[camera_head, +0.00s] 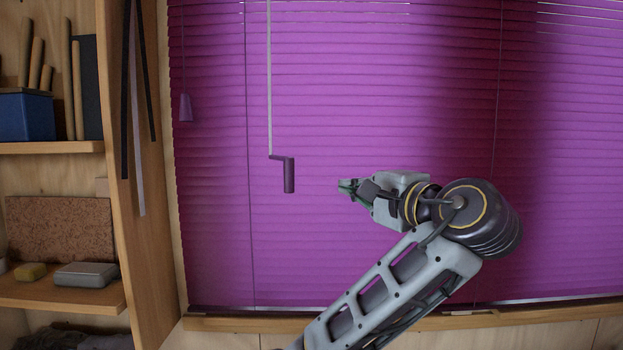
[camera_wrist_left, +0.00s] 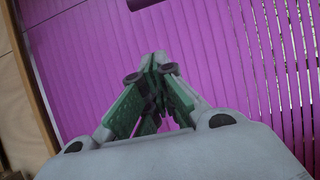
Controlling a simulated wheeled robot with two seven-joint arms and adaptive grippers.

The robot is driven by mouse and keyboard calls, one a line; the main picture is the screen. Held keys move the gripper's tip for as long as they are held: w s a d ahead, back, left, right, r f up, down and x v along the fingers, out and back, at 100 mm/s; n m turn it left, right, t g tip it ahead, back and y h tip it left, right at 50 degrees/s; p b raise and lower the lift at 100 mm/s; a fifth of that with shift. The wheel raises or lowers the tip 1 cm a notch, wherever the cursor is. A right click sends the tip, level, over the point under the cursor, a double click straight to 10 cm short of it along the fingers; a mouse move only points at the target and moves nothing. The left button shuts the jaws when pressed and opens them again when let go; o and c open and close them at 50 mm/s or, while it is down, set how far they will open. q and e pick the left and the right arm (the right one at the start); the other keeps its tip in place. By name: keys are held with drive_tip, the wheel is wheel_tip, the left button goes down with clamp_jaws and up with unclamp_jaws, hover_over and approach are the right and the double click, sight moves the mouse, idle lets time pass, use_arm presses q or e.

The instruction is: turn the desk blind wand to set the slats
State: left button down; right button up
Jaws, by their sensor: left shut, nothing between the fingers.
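The purple blind (camera_head: 370,90) fills most of the head view, its slats closed over nearly all of it. The wand (camera_head: 269,80) is a thin pale rod hanging at the left part of the blind, ending in a cranked dark purple handle (camera_head: 289,175). My left gripper (camera_head: 345,188) is shut and empty, pointing left, to the right of the handle and apart from it. In the left wrist view its green-padded fingers (camera_wrist_left: 155,75) meet in front of the slats, and the handle's end (camera_wrist_left: 138,4) shows at the top edge. My right gripper is not in view.
A purple cord pull (camera_head: 185,107) hangs left of the wand. A wooden shelf unit (camera_head: 145,250) with a blue box (camera_head: 26,116), a cork board (camera_head: 62,229) and a grey case (camera_head: 85,275) stands at the left. A wooden sill (camera_head: 225,323) runs below the blind.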

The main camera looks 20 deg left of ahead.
use_arm(q)
drive_tip(key=shift+s+r, duration=0.15)
drive_tip(key=shift+r, duration=0.05)
idle(0.3)
drive_tip(key=shift+a, duration=0.1)
drive_tip(key=w+a+p, duration=0.4)
drive_tip(key=w+a, duration=0.1)
drive_tip(key=a, duration=0.5)
drive_tip(key=shift+w+p, duration=0.25)
drive_tip(key=shift+p, duration=0.1)
idle(0.5)
idle(0.4)
